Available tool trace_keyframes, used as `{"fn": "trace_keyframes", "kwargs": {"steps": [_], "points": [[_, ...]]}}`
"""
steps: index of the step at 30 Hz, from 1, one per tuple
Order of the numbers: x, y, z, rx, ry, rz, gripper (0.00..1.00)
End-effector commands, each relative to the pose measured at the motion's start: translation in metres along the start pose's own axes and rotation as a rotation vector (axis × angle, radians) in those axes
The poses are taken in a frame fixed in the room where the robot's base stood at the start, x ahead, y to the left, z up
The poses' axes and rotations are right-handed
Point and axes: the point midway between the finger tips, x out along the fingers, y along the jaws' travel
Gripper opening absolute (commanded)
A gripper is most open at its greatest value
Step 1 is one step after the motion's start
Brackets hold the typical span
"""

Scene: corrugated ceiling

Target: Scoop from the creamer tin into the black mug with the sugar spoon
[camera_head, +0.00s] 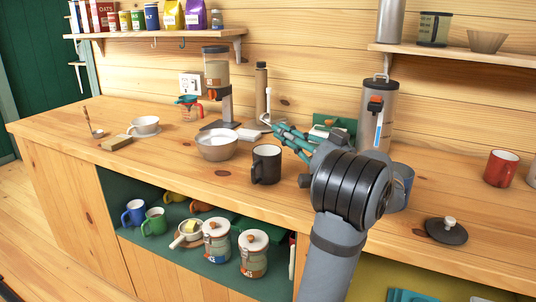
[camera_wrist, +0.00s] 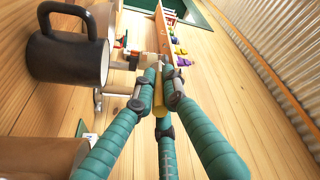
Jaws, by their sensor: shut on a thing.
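The black mug (camera_head: 266,165) stands upright on the counter, left of my arm; it also shows large at the upper left of the wrist view (camera_wrist: 68,58). My gripper (camera_head: 273,127), with green fingers, is behind and just above the mug in the head view. In the wrist view my gripper (camera_wrist: 161,78) is shut on a tan handle (camera_wrist: 159,97), which looks like the sugar spoon's. I cannot make out the spoon's bowl clearly or any load in it. A blue-grey container (camera_head: 404,184), perhaps the creamer tin, is mostly hidden behind my arm.
A dark lid (camera_head: 446,233) with a pale knob lies on the counter at right. A light bowl (camera_head: 216,146) stands left of the mug. A tall grey dispenser (camera_head: 378,115) stands behind my arm. A red mug (camera_head: 501,168) is far right. Bare counter lies in front of the bowl.

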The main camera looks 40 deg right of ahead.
Motion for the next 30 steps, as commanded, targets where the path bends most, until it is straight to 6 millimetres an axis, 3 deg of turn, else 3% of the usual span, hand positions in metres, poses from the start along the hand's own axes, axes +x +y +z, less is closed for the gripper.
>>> {"fn": "trace_keyframes", "kwargs": {"steps": [30], "points": [[0.003,-0.008,-0.010,0.005,0.093,-0.065,0.00]]}}
